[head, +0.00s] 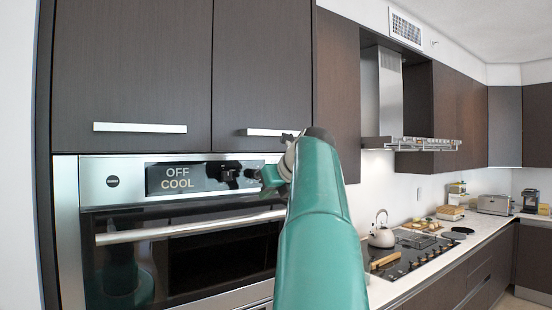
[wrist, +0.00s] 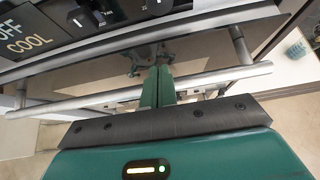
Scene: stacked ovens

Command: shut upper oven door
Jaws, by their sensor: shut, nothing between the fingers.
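The upper oven (head: 112,200) is built into the cabinets at left in the head view, its panel reading OFF COOL. Below the panel is its door with dark glass and a long silver handle bar (head: 150,235). How far the door stands open is hard to tell. In the wrist view the handle (wrist: 215,77) crosses the picture. My gripper (wrist: 158,75) has its two green fingers shut together, empty, pointing at the oven front and overlapping the handle bar; contact cannot be told. In the head view my arm hides part of the oven's right side.
Dark cabinets with silver handles (head: 140,127) are above the oven. To the right, a counter has a black cooktop (head: 405,258), a kettle (head: 382,236) and a toaster (head: 494,205). A range hood (head: 385,110) hangs above. Floor shows beside the oven in the wrist view.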

